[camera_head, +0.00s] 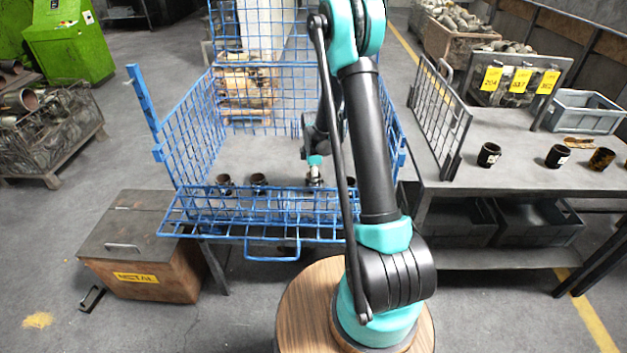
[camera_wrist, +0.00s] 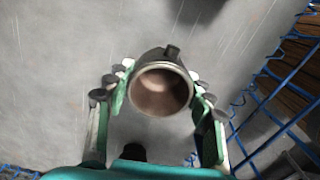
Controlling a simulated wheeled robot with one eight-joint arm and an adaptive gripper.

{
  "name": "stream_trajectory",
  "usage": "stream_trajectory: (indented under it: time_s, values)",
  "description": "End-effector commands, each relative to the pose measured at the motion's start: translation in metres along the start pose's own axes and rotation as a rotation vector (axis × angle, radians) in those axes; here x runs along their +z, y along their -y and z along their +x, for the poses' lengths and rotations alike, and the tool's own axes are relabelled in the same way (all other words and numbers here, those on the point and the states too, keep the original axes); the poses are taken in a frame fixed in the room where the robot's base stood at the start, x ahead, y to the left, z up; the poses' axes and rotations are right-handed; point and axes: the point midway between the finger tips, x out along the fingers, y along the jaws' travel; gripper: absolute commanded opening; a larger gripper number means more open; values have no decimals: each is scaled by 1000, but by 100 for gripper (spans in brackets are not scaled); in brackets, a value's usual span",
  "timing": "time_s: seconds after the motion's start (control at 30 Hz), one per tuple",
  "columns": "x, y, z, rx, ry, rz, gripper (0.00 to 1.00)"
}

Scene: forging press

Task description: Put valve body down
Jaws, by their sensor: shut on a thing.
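My gripper (camera_head: 315,170) reaches down into the blue wire basket (camera_head: 272,217), near its front wall. In the wrist view its fingers lie on both sides of a valve body (camera_wrist: 160,88) and are shut on it. The valve body is a dark metal cylinder with an open round mouth facing the camera and a small lug on its rim. The grey basket floor (camera_wrist: 60,60) lies beyond it; whether they touch cannot be told. Two similar dark valve bodies, one far left (camera_head: 223,180) and one beside it (camera_head: 258,180), stand in the basket.
A grey table (camera_head: 540,180) at the right bears several dark cylinders, a wire rack (camera_head: 440,110), yellow tags and a grey crate (camera_head: 583,112). A brown metal box (camera_head: 140,245) stands left of the basket. The basket's middle floor is clear.

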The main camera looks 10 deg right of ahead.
Motion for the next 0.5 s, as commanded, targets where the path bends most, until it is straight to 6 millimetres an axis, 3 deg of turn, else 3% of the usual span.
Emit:
stream_trajectory:
  time_s: [0.13,0.17,0.2,0.3,0.5]
  values:
    - [0,0,3,0,0,0,8]
    - [0,0,2,0,0,0,57]
    - [0,0,2,0,0,0,62]
    - [0,0,2,0,0,0,74]
    - [0,0,2,0,0,0,74]
